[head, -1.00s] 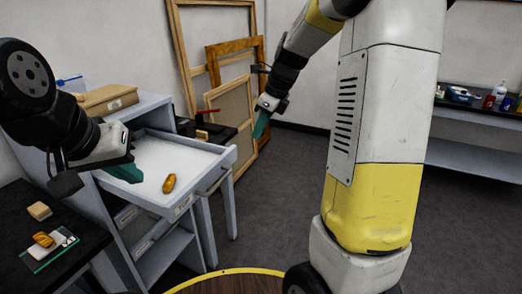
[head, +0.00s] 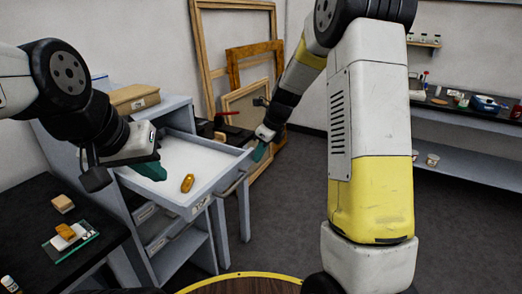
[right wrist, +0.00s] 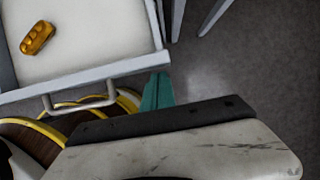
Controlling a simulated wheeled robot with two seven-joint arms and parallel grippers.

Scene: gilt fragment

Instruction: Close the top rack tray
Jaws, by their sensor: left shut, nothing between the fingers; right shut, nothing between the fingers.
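The top rack tray (head: 187,206) is pulled out of the grey rack (head: 177,114), and a golden fragment (head: 187,183) lies on its white floor. The tray's front with its bar handle (right wrist: 84,103) shows in the right wrist view, with the fragment (right wrist: 37,38) inside. My left gripper (head: 150,170) is shut and empty, over the tray's left side; I cannot tell whether it touches. My right gripper (head: 260,152) is shut and empty, close beside the tray's front right corner. In the right wrist view its green fingers (right wrist: 157,92) are just outside that corner.
A black table (head: 30,235) at left holds small blocks and a glass plate (head: 70,241). A cardboard box (head: 133,98) sits on the rack. Wooden frames (head: 255,70) lean on the wall behind. A shelf (head: 465,120) stands at right. The floor between is clear.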

